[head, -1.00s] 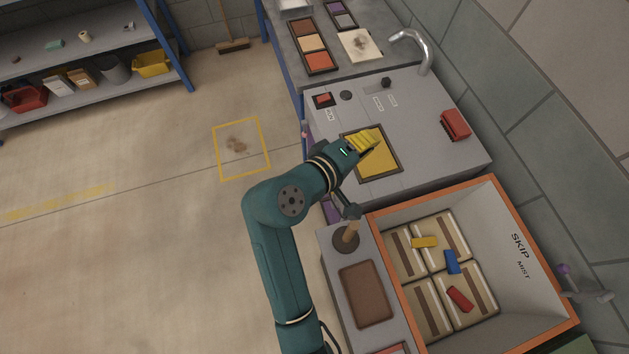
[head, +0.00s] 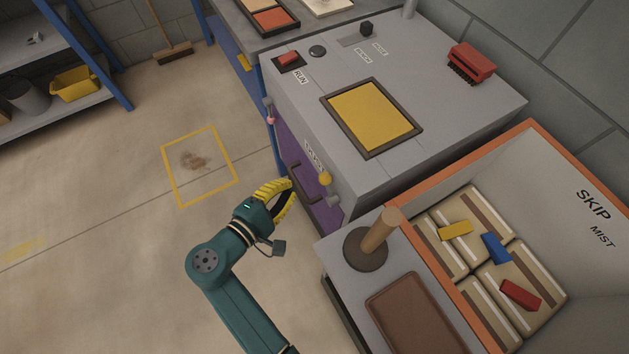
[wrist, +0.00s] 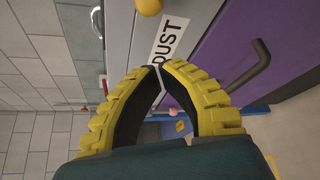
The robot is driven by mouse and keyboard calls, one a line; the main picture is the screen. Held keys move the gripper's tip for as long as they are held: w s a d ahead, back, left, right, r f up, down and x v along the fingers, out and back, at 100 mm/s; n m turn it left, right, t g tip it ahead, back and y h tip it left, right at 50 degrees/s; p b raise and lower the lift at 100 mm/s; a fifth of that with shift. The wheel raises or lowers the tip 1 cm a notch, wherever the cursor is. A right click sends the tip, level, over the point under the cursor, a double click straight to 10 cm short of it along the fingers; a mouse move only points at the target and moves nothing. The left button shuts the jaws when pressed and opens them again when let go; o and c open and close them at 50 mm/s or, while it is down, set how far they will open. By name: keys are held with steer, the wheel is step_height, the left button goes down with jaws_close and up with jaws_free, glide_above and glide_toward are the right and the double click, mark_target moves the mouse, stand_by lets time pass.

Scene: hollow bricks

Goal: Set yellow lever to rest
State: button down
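The yellow lever shows as a round yellow knob (head: 325,178) on the front of the grey machine, beside a label lettered DUST (head: 314,155). A grey piece sits just below the knob; whether it belongs to the lever I cannot tell. In the wrist view the yellow knob (wrist: 149,7) is cut off by the top edge, beyond my fingertips. My gripper (head: 289,187) is to the left of the lever and apart from it, in front of the purple panel.
A dark handle (head: 301,182) on the purple panel is close to my fingers. A pink knob (head: 270,120) is on the machine's left corner. A wooden post on a round base (head: 367,248) and an orange-rimmed skip (head: 465,310) stand to the right.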

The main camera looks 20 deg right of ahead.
mark_target(317, 160)
steer(key=shift+w, duration=0.1)
steer(key=b+x, duration=0.4)
steer(key=x, duration=0.6)
steer(key=shift+d+f+b, duration=0.1)
steer(key=shift+f+b, duration=0.15)
steer(key=shift+b, duration=0.15)
steer(key=s+r, duration=0.2)
steer(key=s, duration=0.1)
steer(key=shift+s+a, duration=0.1)
steer(key=shift+a, duration=0.3)
steer(key=shift+s+r, duration=0.15)
steer(key=shift+s, duration=0.05)
steer(key=shift+r, duration=0.15)
